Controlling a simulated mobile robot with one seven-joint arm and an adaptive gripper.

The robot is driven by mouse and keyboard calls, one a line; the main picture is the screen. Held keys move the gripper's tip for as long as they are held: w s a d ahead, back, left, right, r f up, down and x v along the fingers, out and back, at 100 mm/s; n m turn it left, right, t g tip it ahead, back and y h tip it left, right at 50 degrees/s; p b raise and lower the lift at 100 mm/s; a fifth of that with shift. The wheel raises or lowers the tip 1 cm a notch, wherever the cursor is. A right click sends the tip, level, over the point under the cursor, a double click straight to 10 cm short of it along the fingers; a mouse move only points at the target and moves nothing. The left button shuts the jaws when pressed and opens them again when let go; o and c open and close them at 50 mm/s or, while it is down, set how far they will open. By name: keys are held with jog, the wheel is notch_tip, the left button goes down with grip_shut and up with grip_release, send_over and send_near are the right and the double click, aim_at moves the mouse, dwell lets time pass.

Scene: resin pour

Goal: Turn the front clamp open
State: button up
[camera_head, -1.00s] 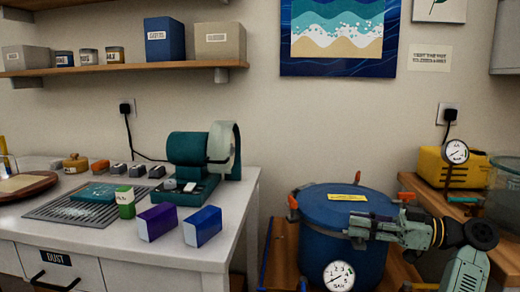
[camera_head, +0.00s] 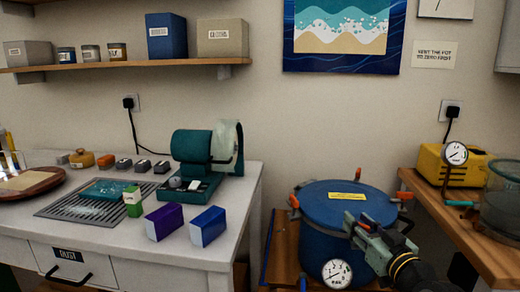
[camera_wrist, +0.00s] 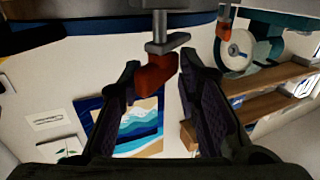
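The blue pressure pot (camera_head: 322,250) stands at the lower right in the head view. Orange-handled clamps sit around its lid: left (camera_head: 294,201), back (camera_head: 358,175) and right (camera_head: 404,196). The front clamp (camera_head: 363,227) is mostly hidden by my gripper (camera_head: 354,224) at the lid's front right edge. In the wrist view, the front clamp's red-orange handle (camera_wrist: 154,74) lies between the tips of my gripper (camera_wrist: 158,66). The fingers are apart, one on each side of the handle, with narrow gaps visible. Another clamp handle (camera_wrist: 224,27) shows at the top right.
A dial gauge (camera_head: 337,273) is on the pot's front. A yellow pump (camera_head: 432,163) with a gauge and a clear vessel (camera_head: 502,200) stand on the wooden bench at right. The white worktable (camera_head: 215,252) with boxes and a teal machine stands at left.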

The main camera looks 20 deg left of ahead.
jog(key=m+t+h+p, duration=0.1)
jog(key=m+h, duration=0.1)
jog(key=m+t+h+p, duration=0.1)
jog(key=h+p, duration=0.1)
jog(key=h, duration=0.1)
jog(key=shift+a+r+m+t, duration=0.15)
jog(key=shift+m+t, duration=0.25)
jog(key=p+v, duration=0.8)
jog(key=v, duration=0.3)
jog(key=s+a+r+n+t+y+b, duration=0.1)
jog(key=s+a+r+n+y+b, duration=0.1)
jog(key=a+r+y, duration=0.3)
jog(key=s+a+r+n+t+y+b, duration=0.1)
jog(key=s+a+r+n+y+b, duration=0.1)
jog(key=a+r, duration=1.1)
jog(key=s+a+n+y, duration=0.1)
jog(key=a+y, duration=0.1)
jog(key=a, duration=0.2)
jog(key=shift+s+y, duration=0.35)
jog(key=shift+y, duration=0.05)
